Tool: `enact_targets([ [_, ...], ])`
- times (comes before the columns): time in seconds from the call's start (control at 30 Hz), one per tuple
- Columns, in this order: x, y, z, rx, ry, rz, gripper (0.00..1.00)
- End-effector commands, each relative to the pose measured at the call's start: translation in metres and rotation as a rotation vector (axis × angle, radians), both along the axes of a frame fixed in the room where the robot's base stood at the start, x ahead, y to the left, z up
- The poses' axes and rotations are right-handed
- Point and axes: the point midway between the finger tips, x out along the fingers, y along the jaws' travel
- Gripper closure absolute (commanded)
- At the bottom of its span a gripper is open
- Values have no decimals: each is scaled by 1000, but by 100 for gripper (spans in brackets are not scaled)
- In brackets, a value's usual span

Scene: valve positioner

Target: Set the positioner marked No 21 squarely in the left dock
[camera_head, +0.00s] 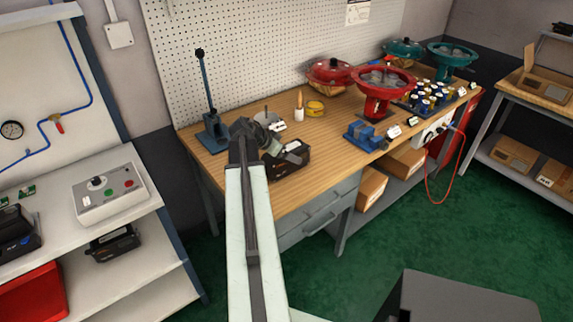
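A dark box-shaped unit (289,166) with a pale top sits at the front left of the wooden workbench (335,150). My gripper (284,151) is at the end of my pale arm, right over this unit. Whether it touches or grips the unit is too small to tell. Another black unit (16,234) stands on the upper shelf at the left edge of the view, and one more (113,243) sits on the shelf below. No label reading No 21 is legible on any of them, and I cannot make out which thing is the left dock.
A blue lever press (213,130) stands left of my gripper. A grey control box (108,193) is on the left shelf, above a red bin (33,292). Red valve (383,84) and blue vise (365,136) stand farther right. The green floor (375,240) before the bench is partly clear.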

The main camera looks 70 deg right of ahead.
Motion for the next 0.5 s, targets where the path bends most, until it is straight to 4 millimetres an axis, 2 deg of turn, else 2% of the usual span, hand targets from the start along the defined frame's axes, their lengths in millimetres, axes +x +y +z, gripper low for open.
enact_targets([
  [0.13,0,1,2,0,-1,1,7],
  [0.4,1,1,2,0,-1,1,82],
  [0.47,1,1,2,1,-1,1,99],
  [0.5,1,1,3,-2,1,1,100],
])
